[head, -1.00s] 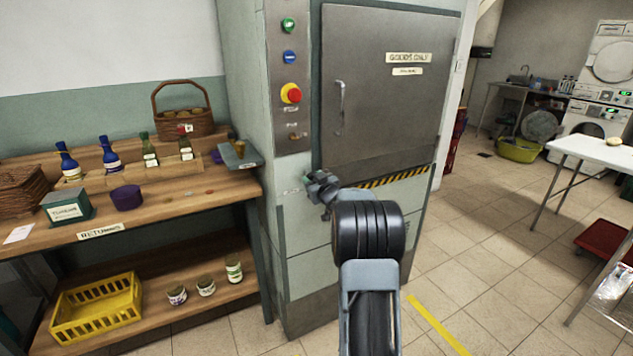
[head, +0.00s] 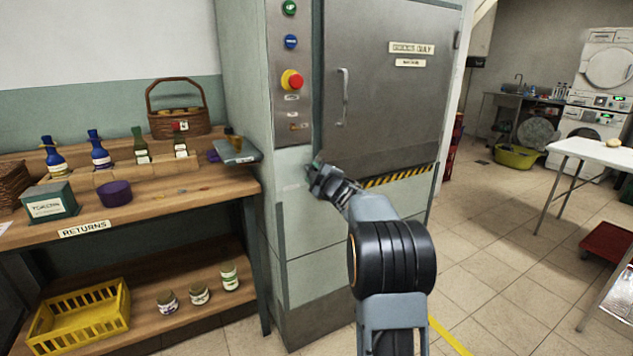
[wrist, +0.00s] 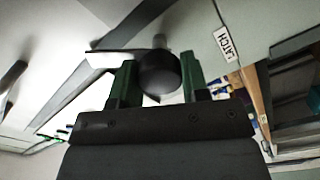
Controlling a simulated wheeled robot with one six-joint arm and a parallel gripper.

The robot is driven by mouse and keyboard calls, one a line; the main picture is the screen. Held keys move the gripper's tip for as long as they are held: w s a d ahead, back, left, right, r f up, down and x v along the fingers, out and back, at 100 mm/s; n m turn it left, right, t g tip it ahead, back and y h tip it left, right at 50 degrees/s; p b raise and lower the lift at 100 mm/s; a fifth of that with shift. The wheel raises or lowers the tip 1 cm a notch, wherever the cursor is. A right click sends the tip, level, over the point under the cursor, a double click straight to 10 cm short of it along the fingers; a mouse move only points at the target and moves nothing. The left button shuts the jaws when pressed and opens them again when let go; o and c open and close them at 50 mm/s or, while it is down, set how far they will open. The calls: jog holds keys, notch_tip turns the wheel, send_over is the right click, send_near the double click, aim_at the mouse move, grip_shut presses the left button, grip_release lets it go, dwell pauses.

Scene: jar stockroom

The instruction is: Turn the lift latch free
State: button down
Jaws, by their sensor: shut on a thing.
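The lift latch shows in the wrist view as a dark round knob (wrist: 158,75) on a short stem, beside a white label reading LATCH (wrist: 227,43). My gripper (wrist: 160,88) has its two green fingers on either side of the knob, shut on it. In the head view my gripper (head: 317,179) is at the pale green lift front, below the button panel and by the lower left of the grey lift door (head: 385,100). The latch itself is hidden behind my gripper there. The lift door is closed.
The button panel (head: 292,75) is above my gripper. A wooden returns bench (head: 170,205) with bottles and a basket (head: 178,118) stands close on the left. A white table (head: 595,152) is at the right. Tiled floor between is open.

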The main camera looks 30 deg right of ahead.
jog(key=n+b, duration=0.1)
jog(key=n, duration=0.2)
jog(key=n+b, duration=0.1)
jog(key=shift+f+b, duration=0.25)
jog(key=shift+b, duration=0.1)
jog(key=shift+r+n+b, duration=0.1)
jog(key=shift+n+b, duration=0.75)
jog(key=shift+n, duration=1.15)
jog(key=c, duration=0.6)
grip_release()
jog(key=shift+r, duration=0.1)
jog(key=s, duration=1.4)
jog(key=shift+d, duration=0.1)
jog(key=shift+w, duration=0.1)
